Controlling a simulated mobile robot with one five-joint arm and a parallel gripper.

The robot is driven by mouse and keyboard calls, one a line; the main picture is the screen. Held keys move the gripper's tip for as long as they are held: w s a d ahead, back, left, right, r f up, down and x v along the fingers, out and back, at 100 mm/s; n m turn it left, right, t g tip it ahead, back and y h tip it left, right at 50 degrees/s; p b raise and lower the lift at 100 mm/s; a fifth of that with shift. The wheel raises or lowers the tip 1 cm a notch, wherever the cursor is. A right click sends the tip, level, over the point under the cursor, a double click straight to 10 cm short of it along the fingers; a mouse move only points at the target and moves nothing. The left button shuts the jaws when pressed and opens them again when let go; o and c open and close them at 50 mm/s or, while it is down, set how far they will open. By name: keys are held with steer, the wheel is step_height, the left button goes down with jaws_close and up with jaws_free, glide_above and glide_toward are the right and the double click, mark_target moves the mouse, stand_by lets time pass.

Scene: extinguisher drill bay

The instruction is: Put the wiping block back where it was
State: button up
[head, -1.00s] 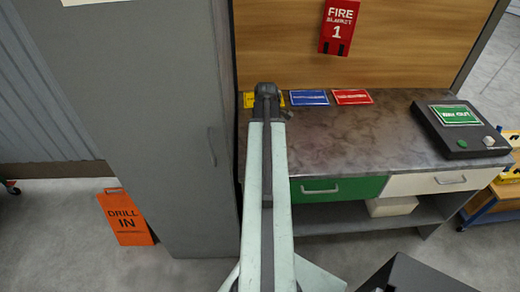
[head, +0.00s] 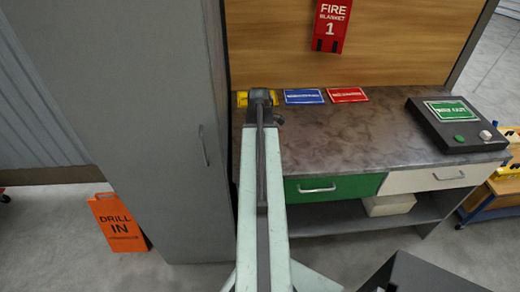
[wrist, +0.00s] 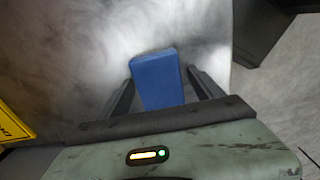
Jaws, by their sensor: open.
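A blue block (wrist: 158,82), which I take to be the wiping block, shows in the wrist view between the two fingers of my gripper (wrist: 160,78). The fingers are open, with one on each side of the block. A narrow gap seems to show on each side, but I cannot tell if either finger touches it. The grey worktop (head: 360,130) is behind it; whether the block rests on it is unclear. In the head view my arm reaches to the worktop's left end and hides the block and fingers.
A yellow card (head: 242,99), a blue card (head: 304,97) and a red card (head: 347,95) lie along the worktop's back edge. A dark console (head: 455,125) stands at the right. A tall grey cabinet (head: 150,120) borders the left. The worktop's middle is clear.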

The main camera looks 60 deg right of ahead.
step_height(320, 180, up, 12)
steer(key=p, duration=1.2)
steer(key=shift+r, duration=0.15)
steer(key=shift+s, duration=0.1)
